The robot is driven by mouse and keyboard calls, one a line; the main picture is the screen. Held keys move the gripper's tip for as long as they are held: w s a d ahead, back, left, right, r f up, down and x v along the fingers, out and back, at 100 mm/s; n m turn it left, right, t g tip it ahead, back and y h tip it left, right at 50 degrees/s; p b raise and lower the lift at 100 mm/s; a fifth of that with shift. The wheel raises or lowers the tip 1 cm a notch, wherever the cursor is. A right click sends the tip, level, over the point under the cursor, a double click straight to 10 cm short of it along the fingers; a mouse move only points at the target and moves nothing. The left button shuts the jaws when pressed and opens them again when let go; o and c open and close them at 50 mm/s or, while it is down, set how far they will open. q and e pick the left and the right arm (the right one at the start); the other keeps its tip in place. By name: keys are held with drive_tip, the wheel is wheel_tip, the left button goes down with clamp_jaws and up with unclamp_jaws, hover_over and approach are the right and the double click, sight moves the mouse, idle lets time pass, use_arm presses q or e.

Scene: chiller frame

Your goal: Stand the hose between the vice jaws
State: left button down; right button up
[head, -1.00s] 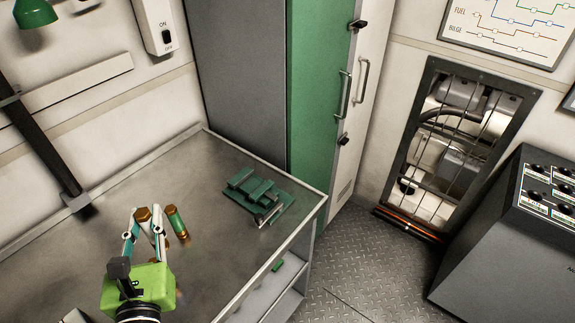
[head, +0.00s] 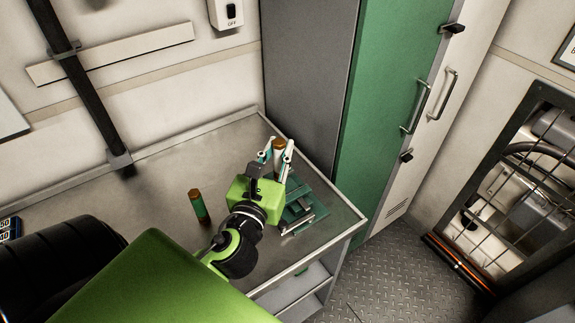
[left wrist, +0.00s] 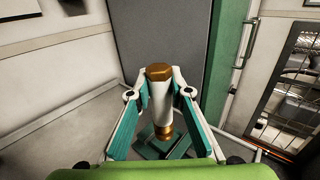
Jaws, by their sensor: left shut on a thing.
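My left gripper (head: 276,150) is shut on a white hose with brass ends (head: 278,145), held upright. In the left wrist view the hose (left wrist: 160,100) stands between the fingers (left wrist: 155,100), its hexagonal brass end up and its other brass end down over the vice. The green vice (head: 308,204) sits on the bench near its right corner, partly hidden behind my gripper; part of it shows below the hose in the left wrist view (left wrist: 150,150). I cannot tell whether the hose's lower end is between the jaws or above them. My right gripper is not in view.
A green hose with brass ends (head: 199,206) stands on the metal bench (head: 150,190), left of my gripper. A grey and green locker (head: 385,110) stands just behind the bench's right end. The bench's back left part is clear.

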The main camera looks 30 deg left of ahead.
use_arm(q)
drive_tip(key=w+a+f+b, duration=0.1)
drive_tip(key=w+f, duration=0.4)
drive_tip(key=f, duration=0.4)
drive_tip(key=shift+a, duration=0.15)
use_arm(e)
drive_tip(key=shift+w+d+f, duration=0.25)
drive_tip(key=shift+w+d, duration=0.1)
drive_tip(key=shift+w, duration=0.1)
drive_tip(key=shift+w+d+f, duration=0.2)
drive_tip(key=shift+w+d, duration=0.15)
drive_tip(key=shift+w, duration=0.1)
use_arm(q)
drive_tip(key=shift+w+f+b, duration=0.1)
drive_tip(key=shift+f+b, duration=0.05)
drive_tip(key=shift+b, duration=0.25)
drive_tip(key=c, duration=2)
unclamp_jaws()
drive_tip(key=shift+o, duration=0.8)
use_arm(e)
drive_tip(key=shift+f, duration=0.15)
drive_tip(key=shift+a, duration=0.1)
